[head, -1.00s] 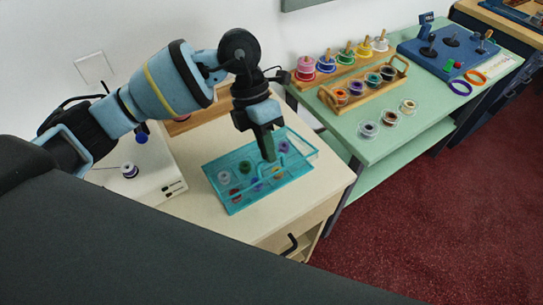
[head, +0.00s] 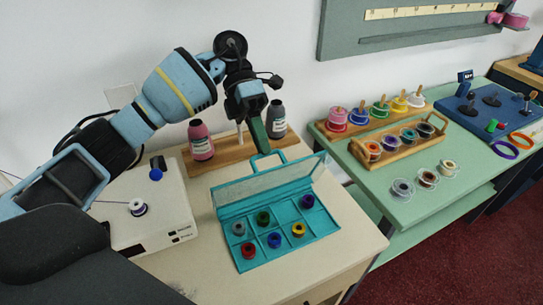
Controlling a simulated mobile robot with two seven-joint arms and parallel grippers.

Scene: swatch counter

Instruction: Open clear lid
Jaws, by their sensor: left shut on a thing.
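A teal case (head: 327,229) lies on the pale wooden counter. Its clear lid (head: 265,181) with a teal frame stands raised and tilted up along the far side, exposing the compartments. Several small coloured spools sit in the compartments, including a red spool (head: 248,250) and a yellow one (head: 298,230). My left gripper (head: 261,151) is shut on the teal handle (head: 274,156) at the lid's upper edge; the fingers partly hide the handle. My right gripper is out of view.
A wooden rack (head: 227,151) with a pink bottle (head: 201,141) and a dark bottle (head: 276,118) stands just behind the lid. A white machine (head: 147,232) is on the left. A green table (head: 405,203) with spools is on the right.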

